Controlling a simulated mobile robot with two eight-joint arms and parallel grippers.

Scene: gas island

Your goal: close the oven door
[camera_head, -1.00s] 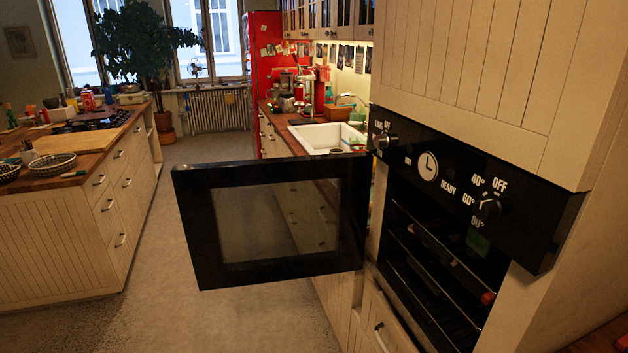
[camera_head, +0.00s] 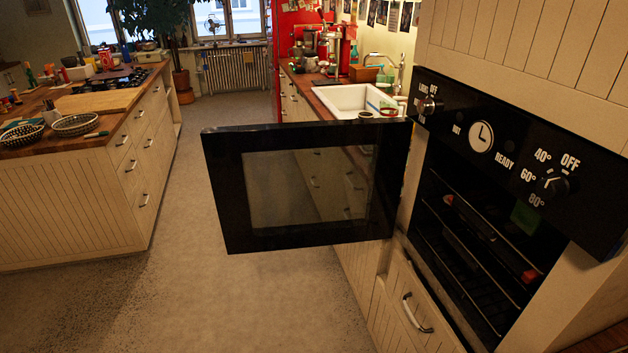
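The oven door (camera_head: 225,190) is a black frame with a glass pane, seen in the head view. It stands wide open, swung out to the left from its hinge side at the oven's left edge. The oven (camera_head: 470,250) is built into the cream cabinet on the right, and its dark inside shows wire racks with a few small items on them. The black control panel (camera_head: 500,155) with a clock and knobs is above the opening. Neither of my grippers is in view.
A cream kitchen island (camera_head: 75,205) with a wooden top stands at the left. A counter with a white sink (camera_head: 350,100) runs behind the door. A drawer (camera_head: 415,305) is below the oven. The floor (camera_head: 220,290) between island and oven is clear.

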